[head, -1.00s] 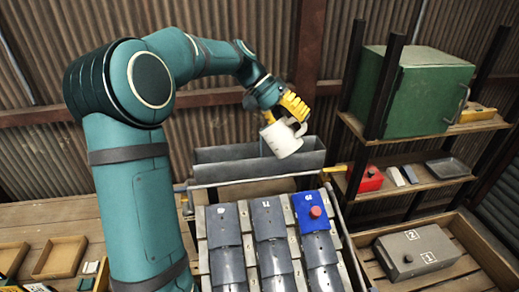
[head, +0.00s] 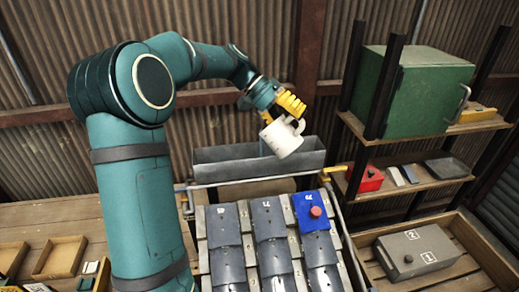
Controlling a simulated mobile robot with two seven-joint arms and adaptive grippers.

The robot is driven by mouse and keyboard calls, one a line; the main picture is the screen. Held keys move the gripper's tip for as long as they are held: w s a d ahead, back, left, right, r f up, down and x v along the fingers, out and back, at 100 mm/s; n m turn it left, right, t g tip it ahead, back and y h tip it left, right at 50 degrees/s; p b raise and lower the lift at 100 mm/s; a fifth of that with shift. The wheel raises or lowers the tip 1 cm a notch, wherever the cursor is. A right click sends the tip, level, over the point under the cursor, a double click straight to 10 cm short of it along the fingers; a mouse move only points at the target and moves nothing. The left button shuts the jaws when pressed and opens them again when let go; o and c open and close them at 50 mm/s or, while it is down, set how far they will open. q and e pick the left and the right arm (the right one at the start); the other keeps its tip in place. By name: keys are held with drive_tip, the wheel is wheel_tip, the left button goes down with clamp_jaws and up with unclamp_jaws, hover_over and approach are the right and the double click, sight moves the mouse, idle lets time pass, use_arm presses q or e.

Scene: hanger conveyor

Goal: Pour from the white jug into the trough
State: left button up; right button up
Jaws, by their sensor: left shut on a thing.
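The white jug (head: 282,139) is in the head view, tilted, above the right part of the trough. The trough (head: 225,171) is a long grey metal box behind the conveyor. My left gripper (head: 289,106), with yellow fingers, is shut on the jug at its upper side. Whether anything runs out of the jug cannot be made out clearly. The inside of the trough is partly hidden by its front wall and the jug. My right gripper is not in view.
The hanger conveyor (head: 228,250) carries grey hanging plates and a blue one with a red button (head: 316,211). At right, a shelf holds a green cabinet (head: 410,90) and a red box (head: 366,179). A grey numbered box (head: 417,250) lies in a wooden crate.

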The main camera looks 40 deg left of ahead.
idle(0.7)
use_arm(q)
drive_tip(key=shift+a+h, duration=0.3)
drive_tip(key=shift+h, duration=0.3)
idle(0.4)
drive_tip(key=shift+s+a+h, duration=0.1)
drive_tip(key=shift+a+h, duration=0.25)
drive_tip(key=shift+h, duration=0.25)
drive_tip(key=shift+a, duration=0.1)
drive_tip(key=shift+a+f+t+h, duration=0.1)
drive_tip(key=shift+a+t+h, duration=0.25)
drive_tip(key=shift+h, duration=0.25)
idle(0.7)
